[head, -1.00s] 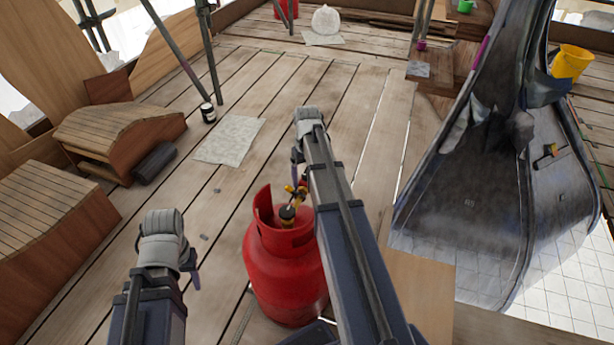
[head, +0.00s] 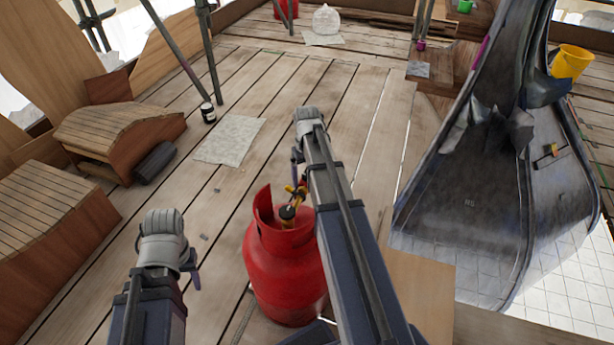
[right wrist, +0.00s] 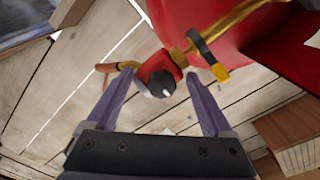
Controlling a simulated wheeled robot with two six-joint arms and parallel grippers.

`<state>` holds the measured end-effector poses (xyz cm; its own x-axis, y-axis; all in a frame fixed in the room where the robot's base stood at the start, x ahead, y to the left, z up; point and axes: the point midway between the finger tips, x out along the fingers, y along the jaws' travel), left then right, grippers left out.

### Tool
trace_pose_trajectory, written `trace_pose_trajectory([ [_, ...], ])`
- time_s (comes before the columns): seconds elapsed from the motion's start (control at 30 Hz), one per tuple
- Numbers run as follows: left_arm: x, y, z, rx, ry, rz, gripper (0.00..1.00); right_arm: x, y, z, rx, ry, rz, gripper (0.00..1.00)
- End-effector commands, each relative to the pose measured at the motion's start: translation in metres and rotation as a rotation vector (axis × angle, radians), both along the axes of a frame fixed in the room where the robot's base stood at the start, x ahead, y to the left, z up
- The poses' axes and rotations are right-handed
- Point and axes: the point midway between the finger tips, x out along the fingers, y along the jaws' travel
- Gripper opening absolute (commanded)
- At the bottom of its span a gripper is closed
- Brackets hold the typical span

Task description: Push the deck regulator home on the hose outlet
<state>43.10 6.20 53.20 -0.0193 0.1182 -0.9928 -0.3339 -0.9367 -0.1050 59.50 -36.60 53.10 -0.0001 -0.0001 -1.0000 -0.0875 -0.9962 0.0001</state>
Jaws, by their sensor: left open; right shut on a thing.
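The deck regulator (right wrist: 160,80), a red body with a black knob, sits between the purple fingers of my right gripper (right wrist: 160,88). My right gripper is shut on it. A brass pipe (right wrist: 236,22) with a black and yellow lever (right wrist: 208,58) ends right beside the regulator. I cannot tell whether the regulator is seated on the outlet or a gap is left. In the head view the brass fitting (head: 300,196) shows at the red gas cylinder's (head: 284,268) collar, partly hidden by my right arm. My left gripper (head: 193,268) hangs open and empty, left of the cylinder.
Wooden steps (head: 120,135) and scaffold poles (head: 207,60) stand at the left. A large dark metal-like shell (head: 465,210) fills the right. The planks between are largely clear.

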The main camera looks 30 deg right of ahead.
Motion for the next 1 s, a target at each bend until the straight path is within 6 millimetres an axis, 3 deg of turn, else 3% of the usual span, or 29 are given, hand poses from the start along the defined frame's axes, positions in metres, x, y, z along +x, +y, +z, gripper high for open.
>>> trace_pose_trajectory([
  [1.0, 0.0, 0.0, 0.0, 0.0, 0.0, 0.0, 0.5, -0.008, 0.01, 0.0, 0.0, 0.0, 0.0, 0.37],
])
